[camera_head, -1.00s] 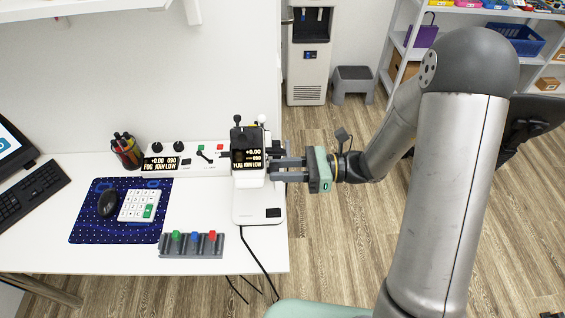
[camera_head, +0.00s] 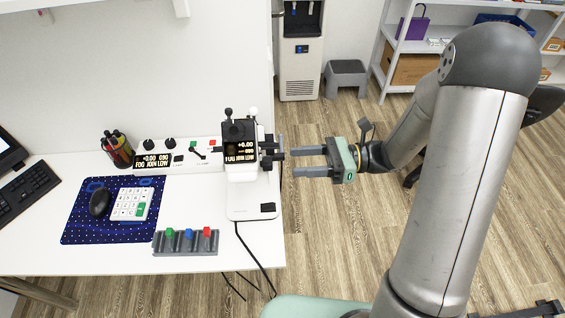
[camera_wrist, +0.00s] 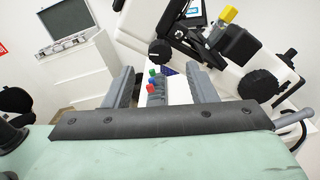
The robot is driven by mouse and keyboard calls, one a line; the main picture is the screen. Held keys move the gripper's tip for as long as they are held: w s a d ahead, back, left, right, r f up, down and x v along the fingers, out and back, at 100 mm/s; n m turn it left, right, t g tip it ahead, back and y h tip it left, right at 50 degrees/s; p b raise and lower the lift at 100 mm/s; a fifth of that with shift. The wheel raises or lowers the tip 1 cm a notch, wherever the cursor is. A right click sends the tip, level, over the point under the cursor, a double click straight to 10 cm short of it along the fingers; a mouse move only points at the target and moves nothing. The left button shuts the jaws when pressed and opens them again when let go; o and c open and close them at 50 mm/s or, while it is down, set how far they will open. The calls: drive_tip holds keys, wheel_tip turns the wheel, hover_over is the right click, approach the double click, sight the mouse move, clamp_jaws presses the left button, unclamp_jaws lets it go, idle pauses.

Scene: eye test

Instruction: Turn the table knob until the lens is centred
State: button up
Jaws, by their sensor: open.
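A white eye-test instrument (camera_head: 250,205) with a black display (camera_head: 240,152) stands at the right end of the white table. The display shows +0.00 and a line of small text. Black knobs (camera_head: 268,155) stick out from its right side; in the wrist view a large ribbed black knob (camera_wrist: 258,84) and a smaller one (camera_wrist: 160,50) show. I cannot tell which is the table knob, or see the lens clearly. My gripper (camera_head: 296,161) is open and empty, to the right of the knobs and apart from them. Its two fingers also show in the wrist view (camera_wrist: 160,75).
A grey rack (camera_head: 186,250) with green, blue and red pegs is at the table's front. A control box (camera_head: 158,160), a pen cup (camera_head: 117,150) and a blue mat (camera_head: 75,225) lie left. Black cables hang at the front edge.

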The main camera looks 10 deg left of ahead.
drive_tip(key=w+d+b, duration=0.1)
drive_tip(key=w+d, duration=0.1)
drive_tip(key=d, duration=0.9)
drive_tip(key=shift+a, duration=0.1)
drive_tip(key=s+a+n+g+h, duration=0.2)
drive_tip(key=s+n+h, duration=0.75)
drive_tip(key=s, duration=0.25)
drive_tip(key=s+d+n+t+h, duration=0.3)
drive_tip(key=d+n+t+h, duration=0.2)
drive_tip(key=n+h, duration=0.3)
drive_tip(key=shift+d+r+n+t, duration=0.35)
drive_tip(key=shift+d+t, duration=0.05)
drive_tip(key=shift+d, duration=0.35)
drive_tip(key=shift+s, duration=0.1)
